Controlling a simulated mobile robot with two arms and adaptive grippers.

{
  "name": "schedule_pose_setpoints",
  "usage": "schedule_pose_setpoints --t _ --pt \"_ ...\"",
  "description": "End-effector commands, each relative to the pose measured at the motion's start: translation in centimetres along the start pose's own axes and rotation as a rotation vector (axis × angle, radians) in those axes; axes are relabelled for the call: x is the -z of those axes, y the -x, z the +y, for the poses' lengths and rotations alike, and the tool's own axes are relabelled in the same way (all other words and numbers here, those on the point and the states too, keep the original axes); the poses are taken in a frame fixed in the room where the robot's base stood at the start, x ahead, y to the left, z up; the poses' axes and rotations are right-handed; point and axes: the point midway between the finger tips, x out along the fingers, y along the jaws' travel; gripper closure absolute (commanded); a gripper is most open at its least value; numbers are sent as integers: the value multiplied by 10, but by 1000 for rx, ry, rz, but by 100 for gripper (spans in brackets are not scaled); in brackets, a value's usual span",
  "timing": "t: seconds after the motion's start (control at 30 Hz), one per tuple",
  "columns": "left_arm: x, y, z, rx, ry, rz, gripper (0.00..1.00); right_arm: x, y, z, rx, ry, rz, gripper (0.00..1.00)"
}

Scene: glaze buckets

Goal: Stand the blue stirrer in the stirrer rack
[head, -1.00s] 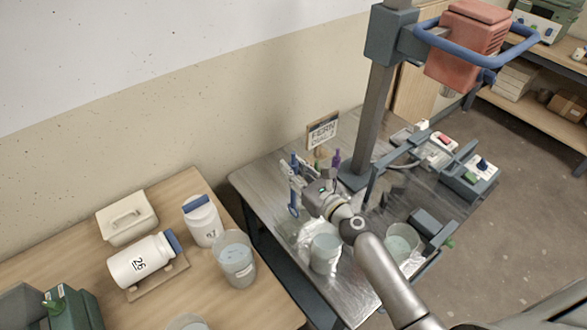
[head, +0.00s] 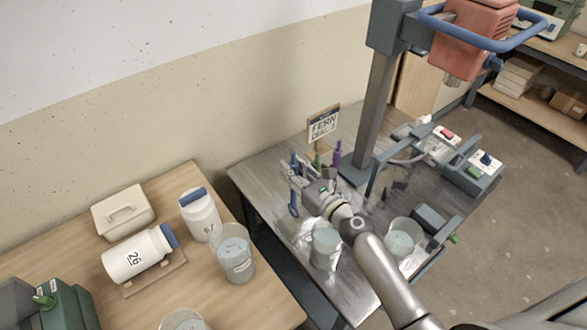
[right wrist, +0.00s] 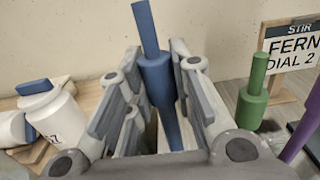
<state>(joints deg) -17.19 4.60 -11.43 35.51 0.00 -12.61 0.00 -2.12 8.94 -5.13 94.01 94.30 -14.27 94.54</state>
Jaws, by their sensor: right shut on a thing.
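My right gripper (head: 296,183) is over the back left part of the metal table and is shut on the blue stirrer (head: 293,207). In the right wrist view the blue stirrer (right wrist: 155,75) stands nearly upright between the two fingers (right wrist: 155,100), its thin handle up and its shaft running down; its lower end is hidden. A green stirrer (right wrist: 252,95) and a purple stirrer (right wrist: 300,139) stand upright to its right; they also show in the head view as green (head: 317,161) and purple (head: 337,153). The rack itself cannot be made out clearly. My left gripper is out of view.
A sign (head: 323,124) reading FERN DIAL 2 stands behind the stirrers. Buckets (head: 325,249) (head: 402,237) stand near the table's front. A grey column (head: 381,110) rises at right. The wooden table (head: 205,277) at left holds white bottles (head: 201,215) and a bucket (head: 235,255).

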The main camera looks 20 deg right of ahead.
Motion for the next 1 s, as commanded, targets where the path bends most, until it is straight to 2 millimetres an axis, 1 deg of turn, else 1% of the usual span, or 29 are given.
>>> schedule_pose_setpoints --t 1.0 --pt "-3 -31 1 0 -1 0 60 32 0 0 0 -1 -1 100"
